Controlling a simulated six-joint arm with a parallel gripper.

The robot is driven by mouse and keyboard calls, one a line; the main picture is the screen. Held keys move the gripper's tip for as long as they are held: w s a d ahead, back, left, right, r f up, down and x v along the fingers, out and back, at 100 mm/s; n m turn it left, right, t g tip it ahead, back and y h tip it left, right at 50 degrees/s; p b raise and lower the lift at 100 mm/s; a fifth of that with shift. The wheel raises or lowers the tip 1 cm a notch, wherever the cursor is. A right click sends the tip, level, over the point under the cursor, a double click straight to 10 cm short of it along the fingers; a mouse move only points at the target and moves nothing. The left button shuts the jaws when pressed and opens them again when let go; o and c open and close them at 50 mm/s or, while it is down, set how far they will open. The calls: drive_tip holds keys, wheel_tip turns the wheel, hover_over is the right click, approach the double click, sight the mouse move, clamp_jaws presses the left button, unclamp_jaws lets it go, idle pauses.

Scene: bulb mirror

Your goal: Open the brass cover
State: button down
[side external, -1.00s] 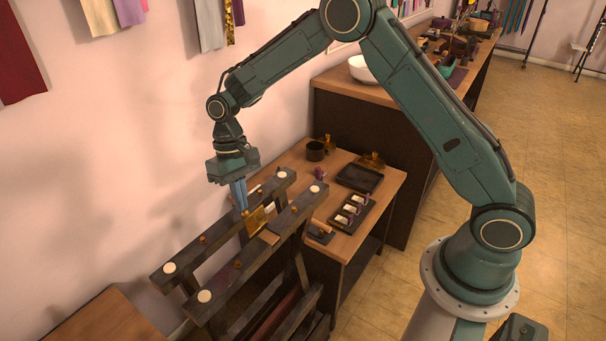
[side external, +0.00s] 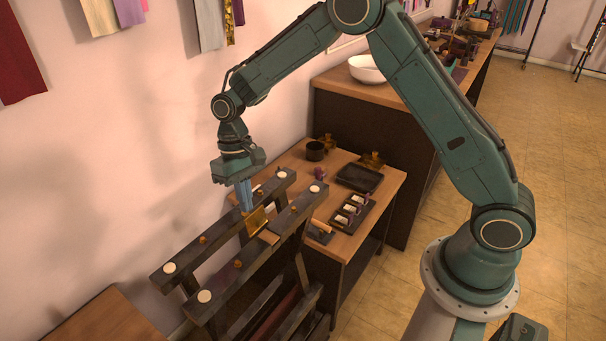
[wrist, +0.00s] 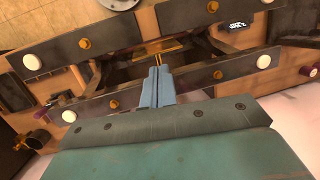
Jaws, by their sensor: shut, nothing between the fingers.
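The brass cover (side external: 257,220) is a small shiny gold plate set between the two dark rails of the wooden frame, standing tilted. In the wrist view the brass cover (wrist: 158,51) shows as a thin gold strip just beyond the fingertips. My gripper (side external: 246,207) points down with its blue fingers together and nothing between them. Its tips are at the upper left edge of the cover, and I cannot tell whether they touch it. In the wrist view my gripper (wrist: 156,72) is shut close to the cover.
The dark frame's rails (side external: 220,281) carry white round caps and brass knobs. A wooden table (side external: 345,241) behind holds a black tray (side external: 359,178), a dark cup (side external: 314,151) and a rack of small white pieces (side external: 349,211). The wall is close on the left.

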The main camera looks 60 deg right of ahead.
drive_tip(key=w+v, duration=0.1)
drive_tip(key=v, duration=1.2)
drive_tip(key=shift+w+r, duration=0.15)
drive_tip(key=shift+w, duration=0.2)
drive_tip(key=shift+r, duration=0.1)
drive_tip(key=s+d+r+t, duration=0.1)
drive_tip(key=s+r+t, duration=0.3)
drive_tip(key=s+r, duration=0.95)
drive_tip(key=s+d+f+t+h, duration=0.1)
drive_tip(key=s+d+f+t, duration=0.1)
drive_tip(key=s, duration=0.7)
drive_tip(key=s+d+f+t, duration=0.2)
drive_tip(key=s+d+f, duration=0.1)
drive_tip(key=s, duration=0.6)
drive_tip(key=shift+s+d+h, duration=0.2)
drive_tip(key=shift+d+h, duration=0.2)
drive_tip(key=shift+d, duration=0.25)
